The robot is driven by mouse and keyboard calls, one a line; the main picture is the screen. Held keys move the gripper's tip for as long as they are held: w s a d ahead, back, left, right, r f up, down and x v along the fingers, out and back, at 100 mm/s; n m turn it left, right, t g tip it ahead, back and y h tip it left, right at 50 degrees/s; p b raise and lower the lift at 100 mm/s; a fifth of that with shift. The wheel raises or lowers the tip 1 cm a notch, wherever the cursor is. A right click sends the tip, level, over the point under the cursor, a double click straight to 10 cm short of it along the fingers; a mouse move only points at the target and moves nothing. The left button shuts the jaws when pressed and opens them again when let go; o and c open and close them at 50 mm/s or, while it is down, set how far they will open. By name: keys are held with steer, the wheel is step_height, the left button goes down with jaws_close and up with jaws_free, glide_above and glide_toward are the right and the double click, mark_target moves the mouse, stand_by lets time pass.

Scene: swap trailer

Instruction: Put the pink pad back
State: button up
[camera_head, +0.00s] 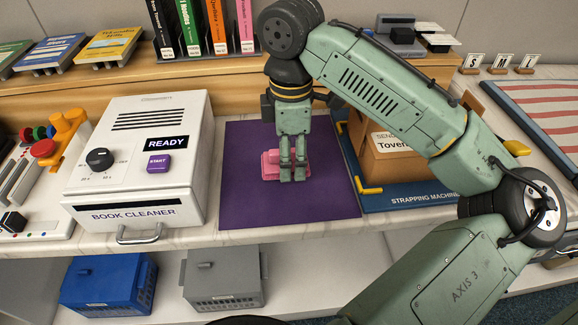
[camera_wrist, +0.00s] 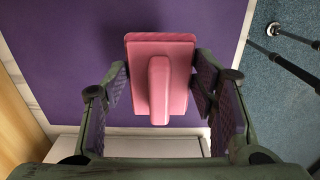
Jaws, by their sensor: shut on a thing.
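The pink pad (camera_head: 270,164) is a flat block with a raised ridge along its top. It is over the purple mat (camera_head: 240,205) on the counter; whether it rests on the mat or is held just above it I cannot tell. My gripper (camera_head: 292,176) points down at the pad and is shut on it. In the wrist view the pad (camera_wrist: 160,90) sits between my two fingers (camera_wrist: 160,88), with purple mat around it. The fingers hide part of the pad in the head view.
The white book cleaner (camera_head: 130,185) stands left of the mat. The strapping machine (camera_head: 415,198) with a cardboard box (camera_head: 385,160) is on its right. A blue bin (camera_head: 105,283) and a grey bin (camera_head: 222,279) are on the shelf below. The mat's front part is clear.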

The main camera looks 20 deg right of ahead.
steer(key=shift+f, duration=2.05)
steer(key=shift+f, duration=0.1)
steer(key=o, duration=1.1)
step_height(320, 180, up, 12)
steer(key=shift+r, duration=0.15)
